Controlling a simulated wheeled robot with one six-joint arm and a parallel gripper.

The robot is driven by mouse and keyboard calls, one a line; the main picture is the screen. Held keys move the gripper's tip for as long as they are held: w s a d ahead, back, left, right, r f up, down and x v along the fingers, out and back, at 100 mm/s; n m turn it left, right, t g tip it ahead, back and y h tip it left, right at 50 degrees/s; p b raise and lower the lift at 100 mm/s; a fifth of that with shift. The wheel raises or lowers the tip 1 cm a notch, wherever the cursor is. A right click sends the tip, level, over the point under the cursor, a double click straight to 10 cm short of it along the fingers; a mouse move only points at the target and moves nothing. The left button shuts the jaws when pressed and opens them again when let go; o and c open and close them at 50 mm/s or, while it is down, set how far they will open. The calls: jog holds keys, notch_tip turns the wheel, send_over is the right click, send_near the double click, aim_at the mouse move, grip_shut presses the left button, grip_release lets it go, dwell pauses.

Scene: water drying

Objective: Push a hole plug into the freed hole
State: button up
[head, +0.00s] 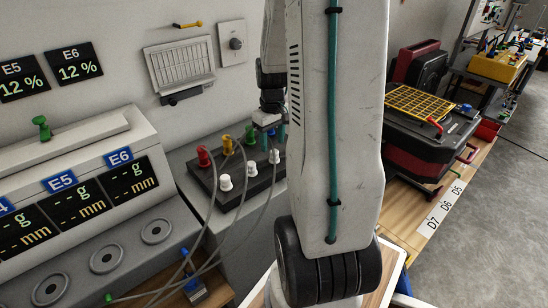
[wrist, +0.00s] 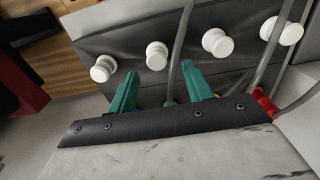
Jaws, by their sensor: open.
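A dark block (head: 215,187) on a grey bench holds a row of white knob-shaped plugs (head: 225,183). Behind them stands a row with a red (head: 203,157), a yellow (head: 227,145) and a green plug (head: 249,135). My gripper (head: 272,140) is over the block's far right end, its green fingers apart. In the wrist view my gripper (wrist: 160,68) is open, and several white plugs (wrist: 156,55) stand in a row beyond its fingertips. The red plug (wrist: 264,101) shows at the right; blue, green and yellow bits are mostly hidden. No empty hole can be made out.
Grey cables (wrist: 176,45) run across the block, one seen between my fingers. A scale bench (head: 90,200) stands at left. A black and red case with a yellow grid (head: 418,103) stands at right. My arm hides the block's right side in the head view.

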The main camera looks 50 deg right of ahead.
aim_at(274, 151)
jog(key=f, duration=0.5)
jog(key=shift+s+d, duration=0.15)
jog(key=shift+s, duration=0.1)
jog(key=c, duration=1)
